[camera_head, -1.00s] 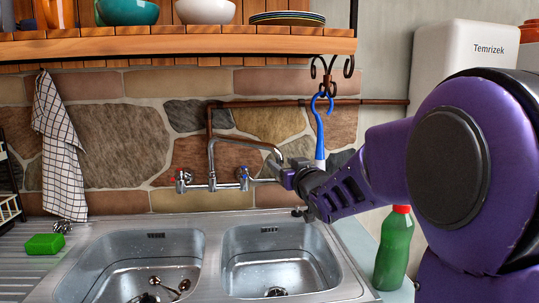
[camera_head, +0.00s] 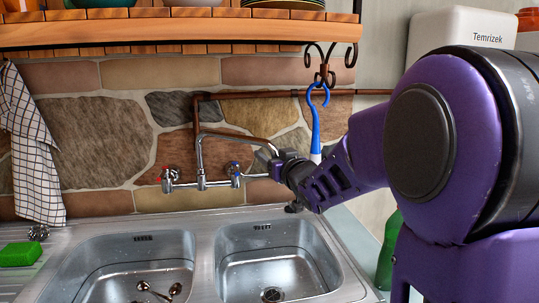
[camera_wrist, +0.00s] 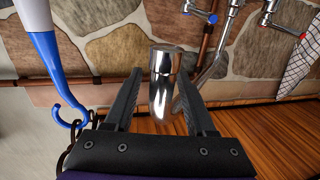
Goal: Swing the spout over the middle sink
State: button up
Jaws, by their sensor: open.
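The chrome spout (camera_head: 236,137) rises from the wall tap, arches over and reaches to the right, above the back of the right basin (camera_head: 270,262). Only two basins show in the head view; the left basin (camera_head: 125,272) is beside it, with a divider between. My gripper (camera_head: 265,158) is at the spout's outer end. In the wrist view, the spout's chrome end (camera_wrist: 163,75) lies between the two open fingers of my gripper (camera_wrist: 160,88), closer to the right finger. I cannot tell whether a finger touches it.
A blue-handled brush (camera_head: 315,122) hangs from a hook just right of my gripper. The tap handles (camera_head: 235,170) are on its left. A wooden shelf (camera_head: 180,33) is above. A green bottle (camera_head: 388,252) stands behind my arm. The space above the basins is clear.

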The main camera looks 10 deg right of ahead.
grip_shut()
dwell(1.3)
